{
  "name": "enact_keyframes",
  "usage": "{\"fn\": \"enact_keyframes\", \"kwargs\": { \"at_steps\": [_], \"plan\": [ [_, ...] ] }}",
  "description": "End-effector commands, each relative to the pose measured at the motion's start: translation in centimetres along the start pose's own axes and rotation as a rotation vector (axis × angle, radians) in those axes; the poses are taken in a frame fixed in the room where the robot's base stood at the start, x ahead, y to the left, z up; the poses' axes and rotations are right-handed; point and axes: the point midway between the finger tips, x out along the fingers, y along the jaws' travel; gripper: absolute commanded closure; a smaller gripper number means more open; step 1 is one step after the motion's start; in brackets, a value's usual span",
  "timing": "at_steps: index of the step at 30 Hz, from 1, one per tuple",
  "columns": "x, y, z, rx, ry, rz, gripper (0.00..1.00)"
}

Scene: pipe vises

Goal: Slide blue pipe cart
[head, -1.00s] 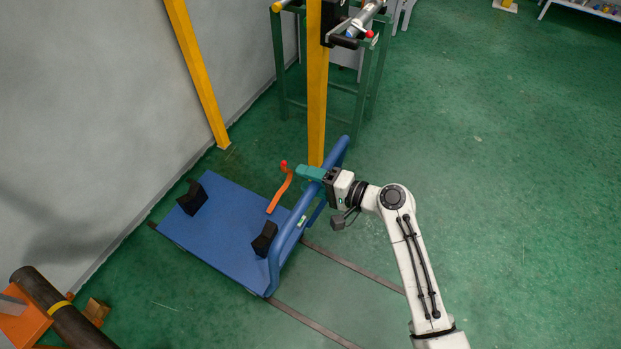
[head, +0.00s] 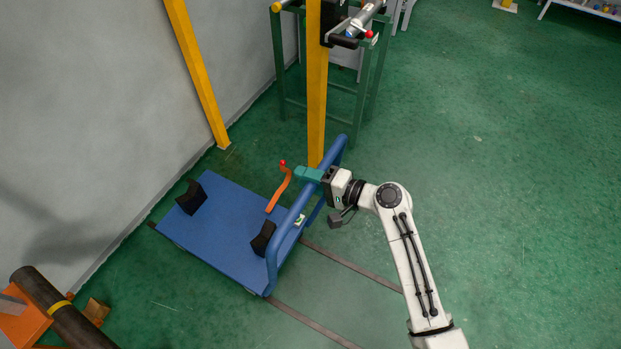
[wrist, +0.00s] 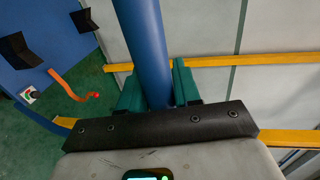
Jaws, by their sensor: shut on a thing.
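The blue pipe cart (head: 220,240) stands on the green floor near the grey wall, with two black cradle blocks on its flat deck. Its blue tube handle rises along its right side. My gripper (head: 308,174) is at the upper part of this handle, its teal fingers reaching left. In the wrist view my gripper (wrist: 157,88) has its teal fingers on either side of the blue handle tube (wrist: 144,45), shut on it. An orange lever with a red tip (head: 279,190) stands at the deck's edge. The finger tips are partly hidden behind the tube.
Two dark rails (head: 352,262) run along the floor under the cart and to its right. A yellow post (head: 317,90) and a green stand (head: 281,75) are behind the handle. A dark pipe on an orange support (head: 58,308) is at lower left. Floor at right is clear.

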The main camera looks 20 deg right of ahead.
Motion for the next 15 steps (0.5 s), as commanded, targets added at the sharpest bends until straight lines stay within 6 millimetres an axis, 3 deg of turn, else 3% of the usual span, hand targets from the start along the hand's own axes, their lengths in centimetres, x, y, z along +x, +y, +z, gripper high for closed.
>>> {"fn": "enact_keyframes", "kwargs": {
  "at_steps": [15],
  "plan": [
    [12.6,-2.5,0.1,-0.006,-0.004,-0.006,1.00]
  ]
}}
